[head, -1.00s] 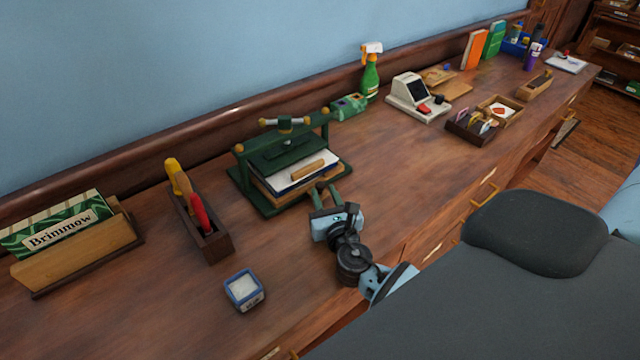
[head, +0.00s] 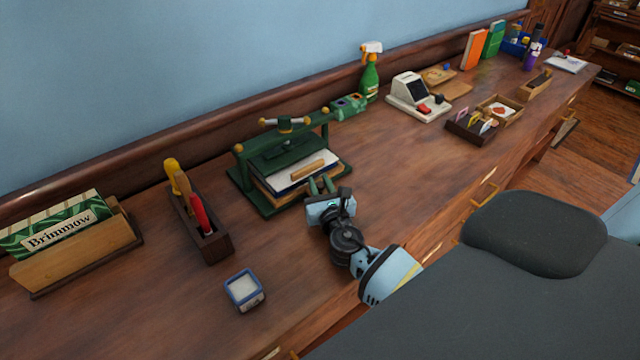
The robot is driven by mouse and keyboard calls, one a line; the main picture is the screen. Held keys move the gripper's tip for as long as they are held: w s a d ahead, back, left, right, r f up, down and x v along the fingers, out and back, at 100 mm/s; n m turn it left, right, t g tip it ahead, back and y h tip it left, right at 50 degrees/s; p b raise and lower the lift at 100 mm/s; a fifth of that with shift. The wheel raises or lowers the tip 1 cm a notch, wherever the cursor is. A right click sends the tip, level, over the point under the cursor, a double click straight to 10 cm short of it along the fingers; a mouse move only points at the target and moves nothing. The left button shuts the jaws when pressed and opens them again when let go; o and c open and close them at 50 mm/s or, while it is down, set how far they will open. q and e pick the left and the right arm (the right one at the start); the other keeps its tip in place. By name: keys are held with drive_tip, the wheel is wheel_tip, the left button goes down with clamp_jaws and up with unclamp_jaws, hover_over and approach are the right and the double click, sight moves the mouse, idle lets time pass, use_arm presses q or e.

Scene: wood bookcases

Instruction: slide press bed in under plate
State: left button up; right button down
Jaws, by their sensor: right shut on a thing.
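The green press (head: 240,165) stands on the counter, with its dark green plate (head: 285,150) hanging below the crossbar and screw. The press bed (head: 270,196), a wooden board with a white sheet and a short wooden bar (head: 308,169) on top, lies low in the frame. Its back part is beneath the plate and its front part sticks out toward me. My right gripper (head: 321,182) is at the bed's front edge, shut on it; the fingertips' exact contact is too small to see. My left gripper is not in view.
A dark tool holder (head: 222,246) and a small blue-rimmed box (head: 244,290) stand left of my right arm. A green block (head: 348,105) and spray bottle (head: 370,80) stand behind the press. Counter space right of the press is clear.

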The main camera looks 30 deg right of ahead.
drive_tip(key=shift+w, duration=0.1)
drive_tip(key=shift+w, duration=1.05)
drive_tip(key=shift+a+r, duration=0.1)
drive_tip(key=shift+r, duration=0.05)
drive_tip(key=c, duration=1.5)
unclamp_jaws()
drive_tip(key=shift+c, duration=0.2)
drive_tip(key=shift+w, duration=0.2)
drive_tip(key=shift+v, duration=3.95)
